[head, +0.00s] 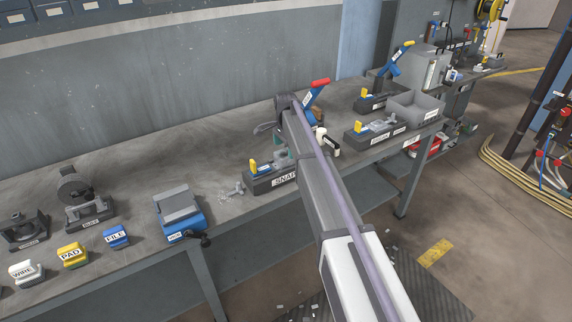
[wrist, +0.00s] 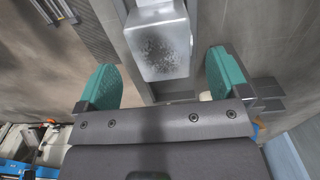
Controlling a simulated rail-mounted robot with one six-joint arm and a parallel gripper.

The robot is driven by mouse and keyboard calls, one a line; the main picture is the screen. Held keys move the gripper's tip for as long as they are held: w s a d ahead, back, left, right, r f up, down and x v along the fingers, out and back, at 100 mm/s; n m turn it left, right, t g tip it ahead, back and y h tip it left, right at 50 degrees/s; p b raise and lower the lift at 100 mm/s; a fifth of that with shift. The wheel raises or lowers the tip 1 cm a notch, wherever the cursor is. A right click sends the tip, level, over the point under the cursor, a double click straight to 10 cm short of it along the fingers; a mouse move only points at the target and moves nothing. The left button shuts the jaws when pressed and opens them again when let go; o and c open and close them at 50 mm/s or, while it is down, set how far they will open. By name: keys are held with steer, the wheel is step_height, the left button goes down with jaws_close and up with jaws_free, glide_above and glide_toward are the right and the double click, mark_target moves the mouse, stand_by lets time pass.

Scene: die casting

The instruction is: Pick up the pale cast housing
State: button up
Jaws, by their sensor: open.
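In the wrist view a pale silvery-grey block with a dark speckled patch (wrist: 158,42), which looks like the cast housing, stands at the top centre between my fingers. My gripper (wrist: 163,82) is open, with one teal finger on each side and a visible gap to the block; I see no contact. In the head view my arm reaches over the bench and largely hides my gripper. A grey part (head: 281,159) sits on the dark fixture labelled SNAP (head: 273,182), close to the arm; I cannot tell whether it is the same piece.
On the bench (head: 130,175), a blue vise (head: 181,214) and tools labelled WIRE, PAD and FILE (head: 116,237) lie left. A red-handled blue clamp (head: 314,97) stands behind the arm. Another fixture (head: 375,131) and a grey bin (head: 414,106) are right. Small grey scraps (head: 234,189) lie near the SNAP fixture.

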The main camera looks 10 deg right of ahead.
mark_target(286, 152)
step_height(286, 152, down, 4)
steer(key=b, duration=0.2)
steer(key=shift+w+f+b, duration=0.15)
steer(key=shift+b, duration=0.25)
steer(key=shift+r, duration=0.2)
steer(key=c, duration=1.3)
step_height(286, 152, up, 10)
steer(key=p, duration=1)
steer(key=shift+r+p, duration=0.15)
steer(key=shift+p, duration=0.2)
